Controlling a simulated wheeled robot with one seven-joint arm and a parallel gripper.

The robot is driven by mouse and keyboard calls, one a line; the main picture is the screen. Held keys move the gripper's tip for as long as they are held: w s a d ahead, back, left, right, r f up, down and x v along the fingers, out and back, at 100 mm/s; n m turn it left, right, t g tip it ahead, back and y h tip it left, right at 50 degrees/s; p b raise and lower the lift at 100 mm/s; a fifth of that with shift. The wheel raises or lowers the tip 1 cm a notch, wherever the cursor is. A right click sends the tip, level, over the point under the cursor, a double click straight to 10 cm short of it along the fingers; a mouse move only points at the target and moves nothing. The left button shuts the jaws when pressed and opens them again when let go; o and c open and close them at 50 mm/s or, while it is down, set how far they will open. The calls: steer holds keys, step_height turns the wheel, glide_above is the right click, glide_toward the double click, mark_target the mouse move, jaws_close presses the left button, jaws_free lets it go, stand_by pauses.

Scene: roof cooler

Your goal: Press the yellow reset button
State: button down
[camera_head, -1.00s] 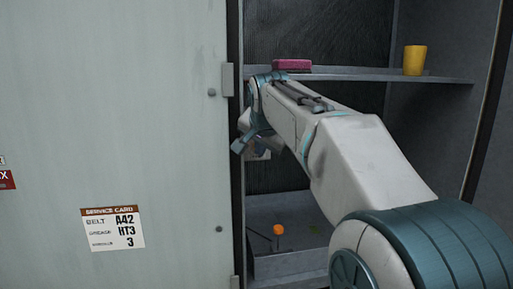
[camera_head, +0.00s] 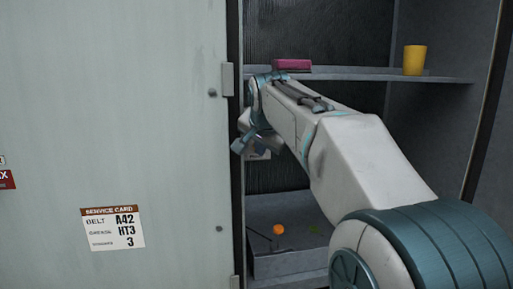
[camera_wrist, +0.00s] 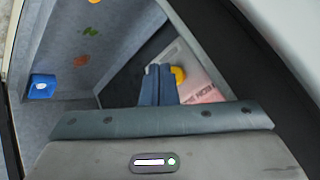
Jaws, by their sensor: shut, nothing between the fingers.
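The yellow reset button (camera_wrist: 179,75) shows in the wrist view as a round yellow piece on a pale plate with pinkish lettering (camera_wrist: 200,90). My gripper (camera_wrist: 159,68) is shut and empty. Its blue-grey fingers stand in front of the button's left side and hide part of it. I cannot tell whether the fingertips touch the button. In the head view my arm reaches into the open cabinet, and the button is not visible there. A pale plate (camera_head: 259,155) shows partly behind my wrist.
A shelf (camera_head: 365,75) holds a magenta block (camera_head: 292,65) and a yellow cup (camera_head: 414,60) above my arm. An orange ball (camera_head: 278,229) lies low in the cabinet. A pale door panel (camera_head: 120,120) stands left. A blue item (camera_wrist: 42,87) shows in the wrist view.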

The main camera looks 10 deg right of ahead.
steer(key=shift+w, duration=0.1)
stand_by(0.5)
steer(key=shift+w+p, duration=0.2)
steer(key=shift+p, duration=0.1)
steer(key=shift+w+r+p, duration=0.25)
steer(key=shift+r+p, duration=0.15)
steer(key=shift+r, duration=0.05)
stand_by(1.4)
steer(key=shift+f, duration=0.1)
